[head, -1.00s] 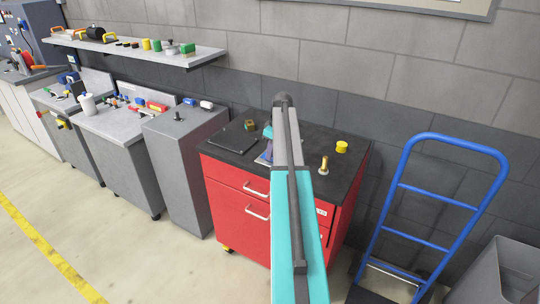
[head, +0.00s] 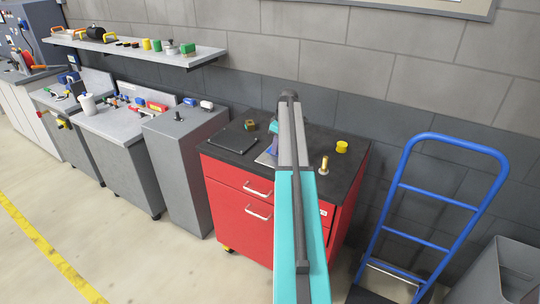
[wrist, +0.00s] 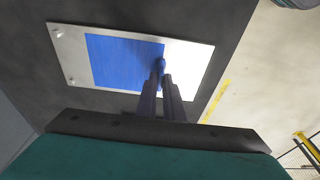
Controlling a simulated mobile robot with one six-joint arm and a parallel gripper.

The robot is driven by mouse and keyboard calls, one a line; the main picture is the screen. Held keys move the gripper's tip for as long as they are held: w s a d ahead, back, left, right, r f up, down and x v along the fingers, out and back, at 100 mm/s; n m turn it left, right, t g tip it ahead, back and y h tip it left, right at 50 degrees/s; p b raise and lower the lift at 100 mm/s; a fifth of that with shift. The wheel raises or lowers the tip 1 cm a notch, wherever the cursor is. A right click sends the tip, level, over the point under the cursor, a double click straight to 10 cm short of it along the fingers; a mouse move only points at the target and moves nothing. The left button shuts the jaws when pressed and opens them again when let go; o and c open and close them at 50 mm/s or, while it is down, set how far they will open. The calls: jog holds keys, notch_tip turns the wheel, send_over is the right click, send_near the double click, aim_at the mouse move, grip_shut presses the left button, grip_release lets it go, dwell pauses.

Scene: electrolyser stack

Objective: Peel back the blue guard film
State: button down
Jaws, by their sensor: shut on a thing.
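The blue guard film (wrist: 115,62) lies on a silver metal plate (wrist: 190,75) in the wrist view. The film covers the plate's middle; a strip at the left end with two small studs and a wider area at the right are bare. My gripper (wrist: 161,68) is shut on the film's right edge, with a small blue piece at the fingertips. Whether that edge is lifted is hard to tell. In the head view a corner of the plate (head: 265,160) shows beside my arm, which hides the gripper.
The plate lies on the black top of a red cabinet (head: 232,182). A black flat pad (head: 232,139), a brown-green block (head: 249,125), a brass-coloured post (head: 324,165) and a yellow cylinder (head: 342,147) share that top. A blue hand truck (head: 402,186) stands to the right.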

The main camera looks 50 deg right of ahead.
jog(key=shift+d, duration=0.25)
jog(key=shift+w+d, duration=0.2)
jog(key=shift+d, duration=0.6)
jog(key=shift+w+d, duration=0.25)
jog(key=shift+d, duration=0.55)
jog(key=shift+w+d, duration=0.2)
jog(key=shift+d, duration=0.6)
jog(key=c, duration=1.7)
grip_release()
jog(key=shift+a+r+p, duration=0.1)
jog(key=shift+r+p, duration=1.25)
jog(key=shift+r, duration=2.2)
jog(key=shift+s+f, duration=0.1)
